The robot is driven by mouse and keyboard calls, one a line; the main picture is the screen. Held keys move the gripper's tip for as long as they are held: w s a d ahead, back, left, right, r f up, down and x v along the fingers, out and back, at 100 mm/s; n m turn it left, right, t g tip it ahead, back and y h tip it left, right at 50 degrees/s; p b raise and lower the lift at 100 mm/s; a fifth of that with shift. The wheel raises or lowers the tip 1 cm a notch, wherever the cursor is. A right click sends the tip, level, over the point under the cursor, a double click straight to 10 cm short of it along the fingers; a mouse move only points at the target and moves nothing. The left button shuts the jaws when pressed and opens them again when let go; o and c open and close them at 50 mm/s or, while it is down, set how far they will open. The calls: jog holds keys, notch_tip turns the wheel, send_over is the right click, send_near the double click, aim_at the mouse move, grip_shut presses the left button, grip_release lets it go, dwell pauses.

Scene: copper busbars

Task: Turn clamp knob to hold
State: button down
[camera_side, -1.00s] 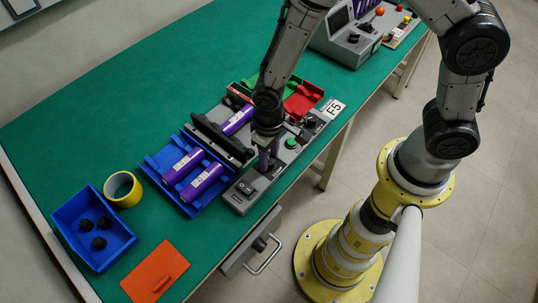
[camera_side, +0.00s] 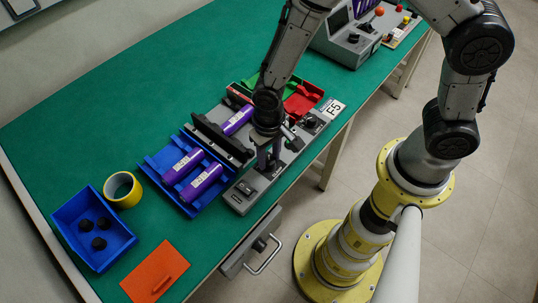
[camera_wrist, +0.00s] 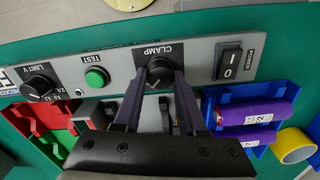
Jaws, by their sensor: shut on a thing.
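The black clamp knob (camera_wrist: 159,73) sits under the CLAMP label on the grey control panel (camera_wrist: 205,60). My gripper (camera_wrist: 160,84) is shut on it, with a finger on each side. In the side view my gripper (camera_side: 267,165) points down at the panel (camera_side: 241,197) and hides the knob. A purple cell (camera_side: 237,120) lies in the dark fixture (camera_side: 215,137) beside the panel, partly behind my arm.
The panel also has a power switch (camera_wrist: 230,62), a green test button (camera_wrist: 95,77) and a limit knob (camera_wrist: 38,87). A blue tray (camera_side: 160,160) holds two purple cells. Red (camera_side: 304,98) and green bins stand behind. Yellow tape (camera_side: 123,190) lies left.

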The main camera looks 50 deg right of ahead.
aim_at(269, 159)
jog(key=shift+c, duration=2.3)
grip_release()
notch_tip(269, 159, up, 14)
jog(key=shift+d, duration=0.1)
jog(key=s+d+r+m+t, duration=0.15)
jog(key=d+r+t, duration=0.25)
jog(key=d+r, duration=0.7)
jog(key=s+d+r+n, duration=0.1)
jog(key=s+d+n, duration=0.1)
jog(key=s, duration=0.4)
jog(key=s+d+r+n+t, duration=0.1)
jog(key=s+r+n, duration=0.1)
jog(key=s, duration=0.3)
jog(key=shift+s+d+r+t, duration=0.3)
jog(key=shift+s+d, duration=0.1)
